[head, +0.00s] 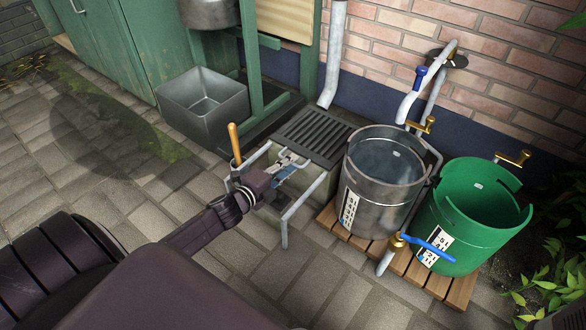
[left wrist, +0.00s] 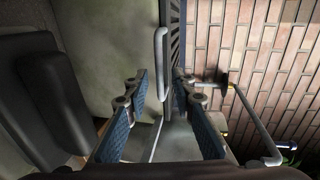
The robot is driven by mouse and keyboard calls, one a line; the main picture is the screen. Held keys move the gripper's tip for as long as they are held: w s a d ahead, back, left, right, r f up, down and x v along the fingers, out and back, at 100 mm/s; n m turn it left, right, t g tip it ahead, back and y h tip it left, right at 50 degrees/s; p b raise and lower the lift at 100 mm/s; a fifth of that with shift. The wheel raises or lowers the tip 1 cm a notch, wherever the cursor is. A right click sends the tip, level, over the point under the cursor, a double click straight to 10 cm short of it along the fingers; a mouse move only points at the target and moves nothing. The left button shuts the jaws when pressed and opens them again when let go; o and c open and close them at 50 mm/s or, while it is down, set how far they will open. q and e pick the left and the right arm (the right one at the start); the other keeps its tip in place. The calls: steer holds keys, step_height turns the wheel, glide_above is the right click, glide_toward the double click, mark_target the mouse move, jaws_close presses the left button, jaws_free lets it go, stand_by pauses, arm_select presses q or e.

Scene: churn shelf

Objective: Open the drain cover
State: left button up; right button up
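The drain cover (head: 313,135) is a dark slatted grate. It lies flat at the foot of the brick wall, left of the steel bucket; a strip of its slats also shows in the left wrist view (left wrist: 174,45). My left gripper (head: 289,163) is just in front of the cover's near edge. In the left wrist view its two blue-padded fingers (left wrist: 162,84) stand apart. A pale metal bar handle (left wrist: 160,65) shows in and beyond the gap between the fingertips; I cannot tell whether they touch it. My right gripper is not in view.
A steel bucket (head: 385,185) and a green bucket (head: 465,225) stand on a wooden pallet (head: 445,285) to the right. A grey rail (head: 303,198) runs beside my left gripper. A grey metal bin (head: 205,105) stands left. Paving lies clear at the front left.

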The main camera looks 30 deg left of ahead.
arm_select(q)
steer(key=shift+b+x, duration=0.3)
steer(key=shift+x, duration=0.65)
steer(key=shift+c, duration=0.4)
jaws_close()
